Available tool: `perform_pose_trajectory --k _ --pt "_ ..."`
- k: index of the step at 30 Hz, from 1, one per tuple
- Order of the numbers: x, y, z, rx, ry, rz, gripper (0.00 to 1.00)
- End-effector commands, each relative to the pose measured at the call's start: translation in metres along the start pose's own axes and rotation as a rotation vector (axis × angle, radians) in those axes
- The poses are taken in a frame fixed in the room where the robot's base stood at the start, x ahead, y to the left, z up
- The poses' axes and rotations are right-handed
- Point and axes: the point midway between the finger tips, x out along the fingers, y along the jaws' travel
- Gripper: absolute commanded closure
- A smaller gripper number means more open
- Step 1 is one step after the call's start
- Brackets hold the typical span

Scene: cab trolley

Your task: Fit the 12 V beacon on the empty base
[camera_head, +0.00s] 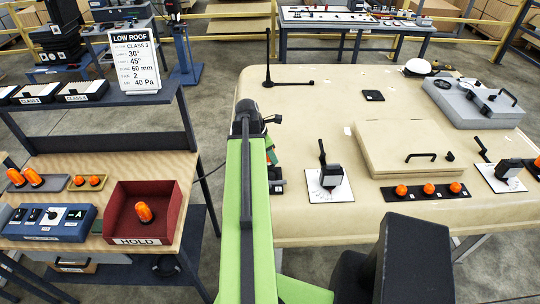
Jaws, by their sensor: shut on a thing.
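My gripper (268,158) is at the far end of my green arm, low over the left edge of the beige cab roof (320,110). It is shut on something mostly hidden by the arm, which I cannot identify. One orange beacon (145,212) lies in the red HOLD bin (190,225). Two more orange beacons (34,177) are on a dark tray on the left bench, and two small orange ones (79,180) are on another tray. The voltage of each beacon is not readable. A flat black square (373,95) lies on the roof; I cannot tell whether it is the empty base.
A beige hatch (390,140), a black device on a white plate (330,188), a grey case (450,108) and an upright antenna (268,60) also occupy the roof. Its middle back is fairly clear.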

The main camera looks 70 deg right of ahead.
Motion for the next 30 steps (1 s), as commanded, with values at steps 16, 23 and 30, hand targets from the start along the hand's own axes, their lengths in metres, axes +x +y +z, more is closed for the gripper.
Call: perform_pose_trajectory --k 16,23,30 --pt "0.046 -0.001 -0.014 0.004 0.0 -0.001 1.0" --pt "0.064 -0.002 -0.02 0.005 0.0 -0.002 1.0" --pt "0.072 -0.002 -0.023 0.005 0.0 -0.002 1.0"
